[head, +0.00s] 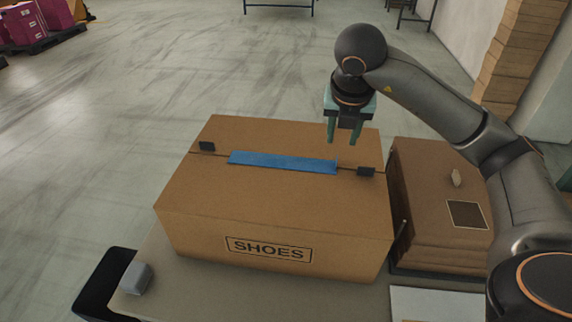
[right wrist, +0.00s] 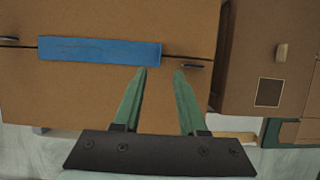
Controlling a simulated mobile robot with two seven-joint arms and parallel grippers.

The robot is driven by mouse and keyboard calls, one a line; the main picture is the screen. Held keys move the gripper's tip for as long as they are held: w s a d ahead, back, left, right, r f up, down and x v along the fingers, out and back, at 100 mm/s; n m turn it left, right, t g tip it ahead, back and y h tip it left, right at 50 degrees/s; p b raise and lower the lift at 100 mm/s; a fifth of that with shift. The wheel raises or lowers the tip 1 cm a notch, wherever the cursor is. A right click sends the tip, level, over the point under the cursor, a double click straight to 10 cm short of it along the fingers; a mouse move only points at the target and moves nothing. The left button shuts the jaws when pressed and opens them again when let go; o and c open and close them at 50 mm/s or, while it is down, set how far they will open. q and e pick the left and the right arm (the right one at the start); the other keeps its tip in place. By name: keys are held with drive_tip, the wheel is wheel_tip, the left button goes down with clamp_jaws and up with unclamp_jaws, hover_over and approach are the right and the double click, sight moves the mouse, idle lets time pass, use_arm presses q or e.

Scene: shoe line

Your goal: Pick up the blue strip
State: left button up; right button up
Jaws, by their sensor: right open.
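The blue strip (head: 283,162) lies flat along the seam on top of the closed cardboard box marked SHOES (head: 215,229). It also shows in the right wrist view (right wrist: 98,50), left of the fingertips. My right gripper (head: 342,142) is open and empty above the box, near the right end of the strip. In the right wrist view its two green fingers (right wrist: 162,72) point towards the strip's right end, apart from each other. I cannot see that they touch anything. My left gripper is not in view.
A small black clip sits on the seam at the left (head: 207,146) and another at the right (head: 366,171). A brown box (head: 440,220) stands close to the right of the shoe box. A small grey block (head: 135,278) is at the table's front left corner.

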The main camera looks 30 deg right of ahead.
sight(337, 159)
drive_tip(key=x, duration=0.4)
drive_tip(key=shift+f, duration=0.3)
drive_tip(key=x, duration=0.5)
drive_tip(key=shift+w+d, duration=0.1)
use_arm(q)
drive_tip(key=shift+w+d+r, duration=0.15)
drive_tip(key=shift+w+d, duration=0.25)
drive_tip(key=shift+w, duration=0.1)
use_arm(e)
clamp_jaws()
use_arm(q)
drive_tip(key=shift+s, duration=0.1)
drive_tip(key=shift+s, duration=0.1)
